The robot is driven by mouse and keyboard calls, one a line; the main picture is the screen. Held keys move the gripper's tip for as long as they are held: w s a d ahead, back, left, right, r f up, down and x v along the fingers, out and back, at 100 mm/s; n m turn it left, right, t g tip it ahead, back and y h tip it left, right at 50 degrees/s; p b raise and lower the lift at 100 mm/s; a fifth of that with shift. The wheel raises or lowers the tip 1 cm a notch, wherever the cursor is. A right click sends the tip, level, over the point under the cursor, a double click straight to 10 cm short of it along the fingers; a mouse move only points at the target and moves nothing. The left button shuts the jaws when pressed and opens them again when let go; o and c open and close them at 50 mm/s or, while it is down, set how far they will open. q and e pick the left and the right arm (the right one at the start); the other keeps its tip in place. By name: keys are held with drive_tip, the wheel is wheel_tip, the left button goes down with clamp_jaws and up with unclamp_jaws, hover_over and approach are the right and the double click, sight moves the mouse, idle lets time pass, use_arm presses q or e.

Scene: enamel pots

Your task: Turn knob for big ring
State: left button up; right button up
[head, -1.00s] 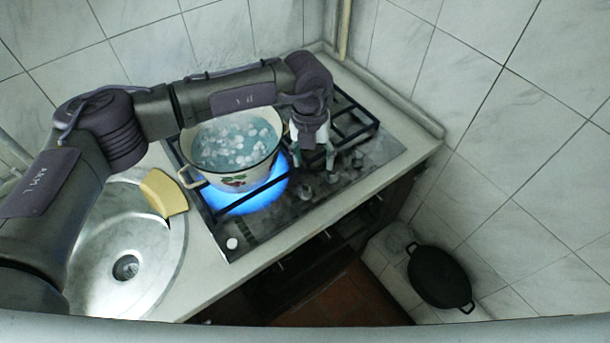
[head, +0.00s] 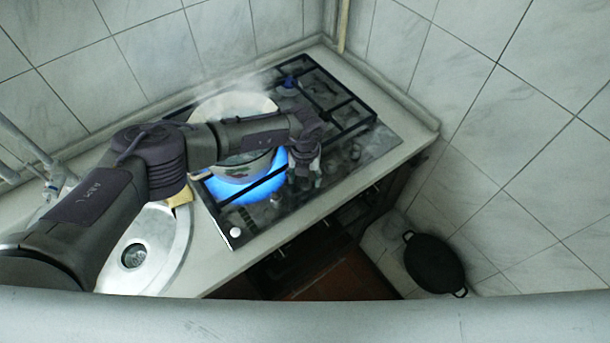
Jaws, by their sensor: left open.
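My left gripper (head: 304,186) is open and points down over the knob strip at the front of the gas hob. It partly hides the knobs there. One dark knob (head: 276,200) shows just left of the fingers, and another (head: 355,151) shows to the right. I cannot tell whether the fingers touch a knob. A blue flame (head: 250,187) burns on the big ring under the enamel pot (head: 232,103). My left arm crosses in front of the pot and hides its middle. My right gripper is not in view.
A small blue patch (head: 289,81) shows at a back burner. A round sink (head: 134,256) is set in the counter at left, with a mostly hidden yellow sponge (head: 181,198) beside it. A black pan (head: 434,264) stands low at right. Steam rises by the pot.

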use_arm(q)
drive_tip(key=shift+f, duration=0.2)
drive_tip(key=c, duration=1.2)
drive_tip(key=shift+o, duration=0.2)
drive_tip(key=shift+f+m+b, duration=0.15)
drive_tip(key=shift+m+b, duration=0.65)
drive_tip(key=shift+b, duration=0.35)
drive_tip(key=m+b, duration=1.4)
drive_tip(key=b, duration=0.4)
drive_tip(key=shift+r+m+b, duration=0.2)
drive_tip(key=shift+m+b, duration=1)
drive_tip(key=shift+b, duration=0.2)
drive_tip(key=o, duration=1.2)
drive_tip(key=shift+c, duration=0.2)
